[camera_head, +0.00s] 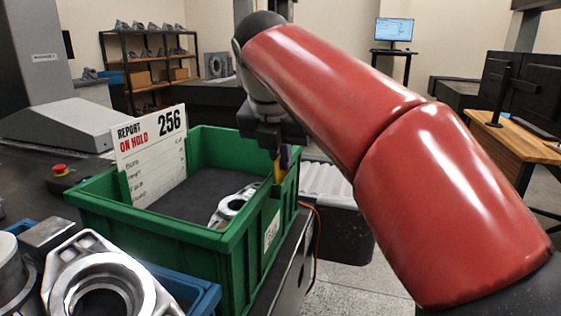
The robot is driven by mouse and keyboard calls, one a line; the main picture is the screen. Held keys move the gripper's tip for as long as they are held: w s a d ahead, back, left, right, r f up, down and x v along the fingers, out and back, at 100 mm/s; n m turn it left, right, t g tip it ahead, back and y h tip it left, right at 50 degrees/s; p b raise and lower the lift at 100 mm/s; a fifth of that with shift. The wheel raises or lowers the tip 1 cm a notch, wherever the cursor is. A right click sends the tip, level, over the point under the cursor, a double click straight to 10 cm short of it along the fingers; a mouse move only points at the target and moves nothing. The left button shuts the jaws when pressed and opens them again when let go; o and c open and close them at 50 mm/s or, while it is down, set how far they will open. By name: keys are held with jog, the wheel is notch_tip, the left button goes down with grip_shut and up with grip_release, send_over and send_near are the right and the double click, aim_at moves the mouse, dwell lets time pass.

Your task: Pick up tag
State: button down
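A white card tag (150,155) reading "REPORT ON HOLD 256" stands upright at the left back of a green bin (180,230). My gripper (278,158) points down over the bin's right back corner, well to the right of the card and apart from it. A narrow yellow piece (277,172) with a dark purple part beside it shows just below the gripper; I cannot tell whether it is held or is a fingertip. The finger gap is too small and dark to read. A white label (272,230) is on the bin's right side.
A metal part (234,205) lies on the bin's dark floor. Machined castings (98,285) sit in a blue bin (185,288) at front left. A red button (59,169) is on the dark surface behind. A black container (338,225) stands right of the bin.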

jog(key=shift+w+r, duration=0.15)
jog(key=shift+r, duration=0.9)
jog(key=shift+w+r, duration=0.2)
jog(key=shift+r, duration=0.9)
jog(key=shift+w+r, duration=0.15)
jog(key=shift+r, duration=0.9)
jog(key=shift+s+r, duration=0.1)
jog(key=shift+r, duration=0.85)
